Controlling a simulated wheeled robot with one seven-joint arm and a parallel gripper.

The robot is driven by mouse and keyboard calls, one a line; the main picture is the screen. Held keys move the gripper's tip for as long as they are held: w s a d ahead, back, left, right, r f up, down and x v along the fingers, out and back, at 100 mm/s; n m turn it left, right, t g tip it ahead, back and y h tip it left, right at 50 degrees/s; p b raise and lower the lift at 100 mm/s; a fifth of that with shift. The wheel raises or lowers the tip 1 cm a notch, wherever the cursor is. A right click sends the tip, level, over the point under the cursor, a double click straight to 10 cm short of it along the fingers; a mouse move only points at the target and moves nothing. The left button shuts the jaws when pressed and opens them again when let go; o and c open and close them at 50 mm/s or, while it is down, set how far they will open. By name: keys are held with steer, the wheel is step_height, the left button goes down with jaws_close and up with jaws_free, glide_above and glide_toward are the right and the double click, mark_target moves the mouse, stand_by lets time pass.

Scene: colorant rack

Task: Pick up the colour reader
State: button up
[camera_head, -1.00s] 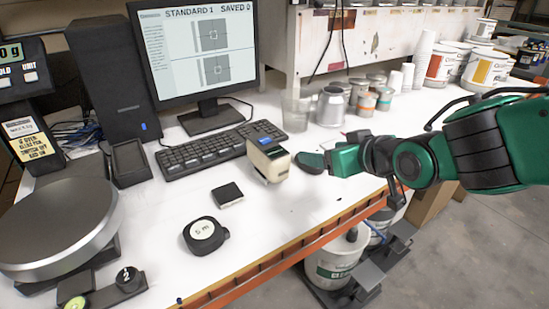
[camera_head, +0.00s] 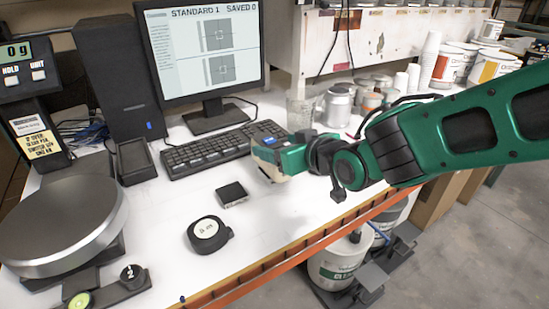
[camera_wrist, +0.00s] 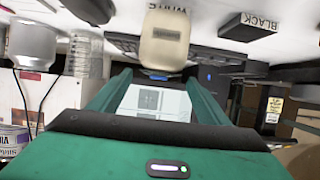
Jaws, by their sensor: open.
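The colour reader (camera_head: 266,154) is a small cream device with a blue screen. It stands on the white desk in front of the keyboard. In the wrist view its cream body (camera_wrist: 164,42) shows just past the fingertips, lined up with the gap between them. My gripper (camera_head: 286,156) is at the reader's right side in the head view and hides part of it. In the wrist view the green fingers of my gripper (camera_wrist: 158,80) are apart with nothing clasped between them. I cannot tell whether a finger touches the reader.
A clear cup (camera_head: 300,108) and metal tin (camera_head: 338,105) stand close behind my arm. The desk's front edge is below.

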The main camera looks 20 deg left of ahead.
mark_target(273, 145)
steer(key=shift+d+f+x, duration=0.1)
steer(key=shift+f+x, duration=0.05)
steer(key=shift+x, duration=0.95)
steer(key=shift+d+f+x, duration=0.1)
steer(key=shift+f+x, duration=0.05)
steer(key=shift+x, duration=0.95)
steer(key=shift+w, duration=0.1)
steer(key=shift+c, duration=0.3)
steer(key=c, duration=1.5)
steer(key=shift+r, duration=0.1)
jaws_close()
